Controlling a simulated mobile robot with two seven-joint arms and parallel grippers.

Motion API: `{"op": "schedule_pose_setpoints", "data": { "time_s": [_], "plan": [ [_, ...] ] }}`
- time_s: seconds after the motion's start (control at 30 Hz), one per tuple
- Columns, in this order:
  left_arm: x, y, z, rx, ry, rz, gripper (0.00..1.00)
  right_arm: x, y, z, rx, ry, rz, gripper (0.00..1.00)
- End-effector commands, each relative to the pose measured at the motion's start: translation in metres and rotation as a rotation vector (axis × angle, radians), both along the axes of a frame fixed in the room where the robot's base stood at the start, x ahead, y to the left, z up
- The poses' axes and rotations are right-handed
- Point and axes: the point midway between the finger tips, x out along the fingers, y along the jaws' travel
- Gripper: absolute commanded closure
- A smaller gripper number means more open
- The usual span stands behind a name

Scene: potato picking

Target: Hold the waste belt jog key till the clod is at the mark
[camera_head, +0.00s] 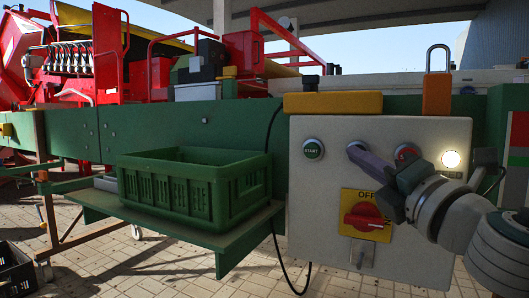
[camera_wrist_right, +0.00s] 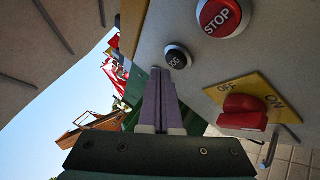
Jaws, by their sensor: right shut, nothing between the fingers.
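The black jog key (camera_wrist_right: 177,57), marked JOG, sits on the pale control box (camera_head: 310,230). In the head view its round rim (camera_head: 356,146) is partly hidden behind my fingers. My right gripper (camera_head: 362,154) comes in from the right, shut with nothing in it. In the right wrist view its purple fingers (camera_wrist_right: 158,73) end close beside the jog key; I cannot tell whether they touch or press it. I cannot make out a clod, a mark or the waste belt's surface. My left gripper is not in view.
The green START button (camera_head: 313,148), red STOP button (camera_wrist_right: 222,15) and red rotary switch (camera_head: 365,216) share the panel. A lamp (camera_head: 451,159) glows at its right. An orange padlock (camera_head: 437,94) stands above. A green crate (camera_head: 180,202) rests on a shelf at left.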

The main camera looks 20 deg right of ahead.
Motion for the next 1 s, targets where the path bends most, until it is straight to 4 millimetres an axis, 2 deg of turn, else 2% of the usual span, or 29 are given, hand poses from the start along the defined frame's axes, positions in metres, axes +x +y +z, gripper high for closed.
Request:
{"op": "schedule_pose_setpoints", "data": {
  "time_s": [0.77, 1.0],
  "plan": [
    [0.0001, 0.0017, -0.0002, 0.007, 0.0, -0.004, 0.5, 0.0003, -0.0003, 0.0, 0.0, 0.0, 0.0, 1.0],
    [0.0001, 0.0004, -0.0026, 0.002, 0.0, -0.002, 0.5, 0.0048, -0.0059, -0.0003, -0.001, 0.0, 0.0, 1.0]
  ]
}}
